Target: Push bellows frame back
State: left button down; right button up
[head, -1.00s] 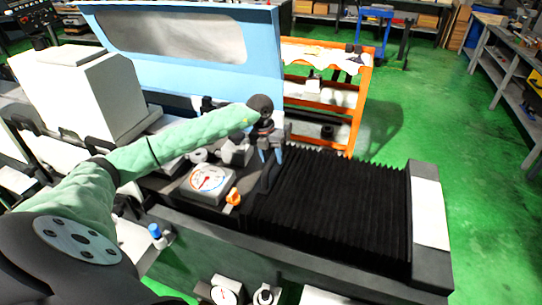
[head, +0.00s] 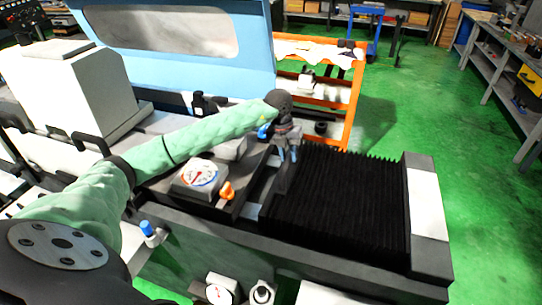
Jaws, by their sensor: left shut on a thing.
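The black pleated bellows (head: 340,205) lies on the grinder bed at the right, between its frame and the grey end block (head: 428,215). The bellows frame (head: 283,178) is the dark upright edge at the left end of the pleats. My left gripper (head: 288,155) is at the upper part of this frame and is shut on it; the fingertips are partly hidden. A strip of bare bed (head: 256,192) shows just left of the frame. My right gripper is not in view.
A grey block with a round dial (head: 199,178) and an orange knob (head: 227,190) sits left of the frame. A blue machine cover (head: 180,45) and an orange cart (head: 345,95) stand behind. Green floor (head: 470,190) is free at the right.

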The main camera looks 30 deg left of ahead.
pick_arm(q)
jog(key=w+d+b, duration=0.3)
jog(key=d, duration=0.9)
jog(key=shift+d, duration=0.15)
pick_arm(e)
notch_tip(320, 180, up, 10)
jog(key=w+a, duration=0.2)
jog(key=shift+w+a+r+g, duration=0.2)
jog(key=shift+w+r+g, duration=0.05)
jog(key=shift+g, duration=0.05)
pick_arm(q)
jog(key=c, duration=1.2)
grip_release()
jog(key=shift+c, duration=0.2)
jog(key=shift+r, duration=0.1)
notch_tip(320, 180, up, 7)
jog(key=a+b, duration=0.1)
jog(key=b, duration=0.2)
jog(key=shift+s+a+r, duration=0.15)
jog(key=shift+a+r, duration=0.05)
jog(key=shift+a, duration=0.05)
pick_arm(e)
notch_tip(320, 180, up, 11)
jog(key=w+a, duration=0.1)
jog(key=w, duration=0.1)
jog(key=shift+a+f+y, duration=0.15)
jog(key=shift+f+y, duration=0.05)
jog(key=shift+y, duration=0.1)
pick_arm(q)
jog(key=shift+f, duration=0.1)
